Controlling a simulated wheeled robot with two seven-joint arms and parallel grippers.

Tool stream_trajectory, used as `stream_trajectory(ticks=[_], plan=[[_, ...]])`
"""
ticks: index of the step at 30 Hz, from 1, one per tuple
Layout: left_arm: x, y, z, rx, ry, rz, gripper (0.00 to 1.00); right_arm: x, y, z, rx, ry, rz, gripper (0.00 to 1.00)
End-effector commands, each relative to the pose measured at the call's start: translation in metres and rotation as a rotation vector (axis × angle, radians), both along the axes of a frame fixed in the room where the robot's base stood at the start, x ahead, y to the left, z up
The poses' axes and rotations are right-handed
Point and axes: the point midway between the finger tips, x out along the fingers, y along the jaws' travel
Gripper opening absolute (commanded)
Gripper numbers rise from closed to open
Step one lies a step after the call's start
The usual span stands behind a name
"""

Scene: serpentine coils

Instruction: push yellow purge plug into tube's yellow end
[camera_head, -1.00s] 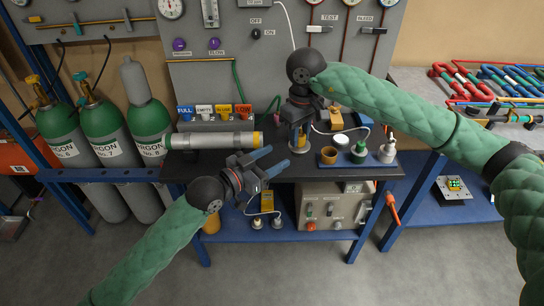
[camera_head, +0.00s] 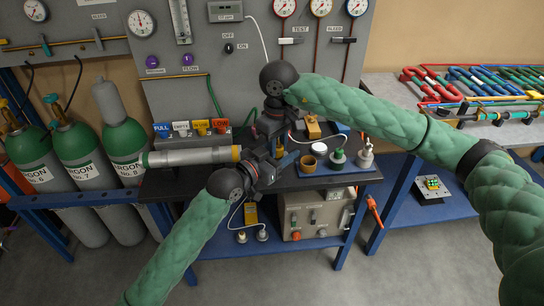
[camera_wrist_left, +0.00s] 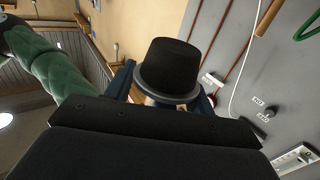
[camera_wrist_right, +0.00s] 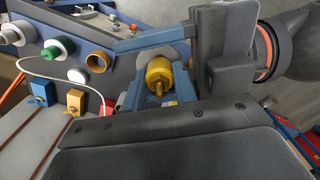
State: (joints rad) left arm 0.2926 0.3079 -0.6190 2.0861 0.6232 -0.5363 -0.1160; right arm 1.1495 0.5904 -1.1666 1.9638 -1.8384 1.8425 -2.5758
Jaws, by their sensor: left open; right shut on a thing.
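The silver tube (camera_head: 195,156) lies level at the left of the bench, its yellow end (camera_head: 236,153) pointing right. My right gripper (camera_head: 274,132) hangs down just right of that end. In the right wrist view it is shut on the yellow purge plug (camera_wrist_right: 158,76), between its blue fingers. My left gripper (camera_head: 278,152) is open beside the right one, and one of its fingers (camera_wrist_right: 155,39) crosses near the plug. In the left wrist view a black, hat-shaped piece (camera_wrist_left: 170,68) fills the space between my left fingers; I cannot tell what it belongs to.
A blue tray (camera_head: 335,166) with an orange-brown cup (camera_head: 307,163) and white-and-green bottles stands to the right. Labelled colored blocks (camera_head: 190,131) sit behind the tube. Green argon cylinders (camera_head: 123,147) stand at left. A gauge panel (camera_head: 230,60) rises behind.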

Motion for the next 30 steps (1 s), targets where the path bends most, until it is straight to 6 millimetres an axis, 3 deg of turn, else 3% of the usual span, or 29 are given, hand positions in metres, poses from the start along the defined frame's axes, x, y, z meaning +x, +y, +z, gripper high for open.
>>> stream_trajectory(ticks=[14,21,23,24,27,30], plan=[[0.0061,-0.0080,-0.0001,0.000,0.000,0.000,0.52,0.0001,0.0001,0.0003,0.000,0.000,0.000,0.00],[0.0056,-0.0083,0.0000,0.000,0.000,-0.001,0.05,0.0002,0.0002,0.0004,0.001,-0.001,0.000,0.00],[0.0053,-0.0087,0.0001,0.000,0.000,-0.002,0.00,0.0004,0.0002,0.0005,0.001,-0.002,0.000,0.00],[0.0052,-0.0088,0.0006,-0.001,-0.001,-0.002,0.00,0.0005,0.0002,0.0006,0.001,-0.002,0.000,0.34],[0.0051,-0.0087,0.0006,-0.001,-0.001,-0.002,0.00,0.0006,0.0002,0.0006,0.001,-0.002,-0.001,0.51],[0.0051,-0.0087,0.0006,-0.001,-0.001,-0.002,0.00,0.0007,0.0002,0.0006,0.001,-0.002,-0.001,0.53]])
